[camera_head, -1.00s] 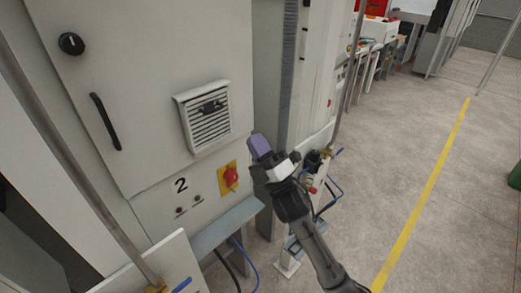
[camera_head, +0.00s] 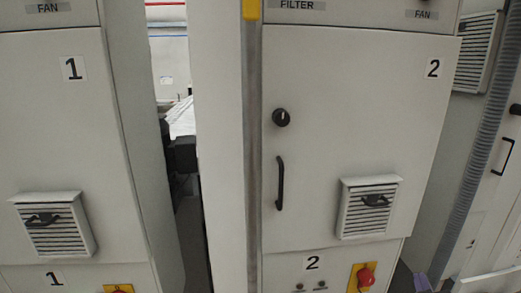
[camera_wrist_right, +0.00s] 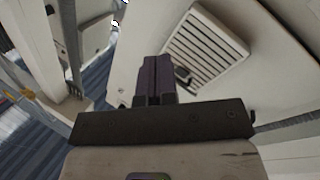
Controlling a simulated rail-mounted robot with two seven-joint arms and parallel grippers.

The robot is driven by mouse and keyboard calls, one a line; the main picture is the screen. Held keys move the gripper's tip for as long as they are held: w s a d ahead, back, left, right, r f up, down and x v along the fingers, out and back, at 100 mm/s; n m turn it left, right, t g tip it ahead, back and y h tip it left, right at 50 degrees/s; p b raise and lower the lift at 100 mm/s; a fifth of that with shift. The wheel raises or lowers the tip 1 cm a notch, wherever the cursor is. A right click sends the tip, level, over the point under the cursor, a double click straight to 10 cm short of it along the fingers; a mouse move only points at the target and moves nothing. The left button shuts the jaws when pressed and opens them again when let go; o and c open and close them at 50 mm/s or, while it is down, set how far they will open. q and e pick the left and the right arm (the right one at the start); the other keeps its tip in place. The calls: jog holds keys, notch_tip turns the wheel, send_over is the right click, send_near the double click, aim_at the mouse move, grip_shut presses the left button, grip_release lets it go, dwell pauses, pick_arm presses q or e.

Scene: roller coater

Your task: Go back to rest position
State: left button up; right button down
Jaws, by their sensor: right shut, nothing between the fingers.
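My right gripper shows in the head view only as a small purple tip (camera_head: 422,284) at the bottom edge, right of cabinet 2 (camera_head: 350,110). In the right wrist view my right gripper (camera_wrist_right: 157,62) has its two purple fingers together, with nothing between them. Its fingers point toward a pale panel with a louvred vent (camera_wrist_right: 205,45), and I cannot tell whether they touch it. My left gripper is in neither view.
Cabinet 1 (camera_head: 60,120) stands at the left. Cabinet 2 has a black knob (camera_head: 281,117), a handle (camera_head: 280,183), a vent (camera_head: 368,208) and a red switch (camera_head: 366,276). A ribbed grey hose (camera_head: 478,150) runs down at the right.

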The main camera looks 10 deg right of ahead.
jog(key=s+a+f+m+g+y+p, duration=0.1)
jog(key=s+a+f+g+y+p, duration=0.1)
jog(key=s+a+f+g+y, duration=0.3)
jog(key=s+a+f+g+y+p, duration=0.1)
jog(key=s+a+f+g+p, duration=0.2)
jog(key=a+f, duration=0.5)
pick_arm(q)
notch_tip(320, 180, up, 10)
jog(key=p, duration=0.5)
pick_arm(e)
jog(key=s+a+f+g+y, duration=0.1)
jog(key=s+a+f+g, duration=0.1)
jog(key=s, duration=0.8)
jog(key=s+a+f+n+g+y, duration=0.1)
jog(key=s+a+f, duration=0.4)
jog(key=s, duration=0.5)
jog(key=a+g+y, duration=0.1)
jog(key=g, duration=0.1)
jog(key=shift+f+g, duration=0.3)
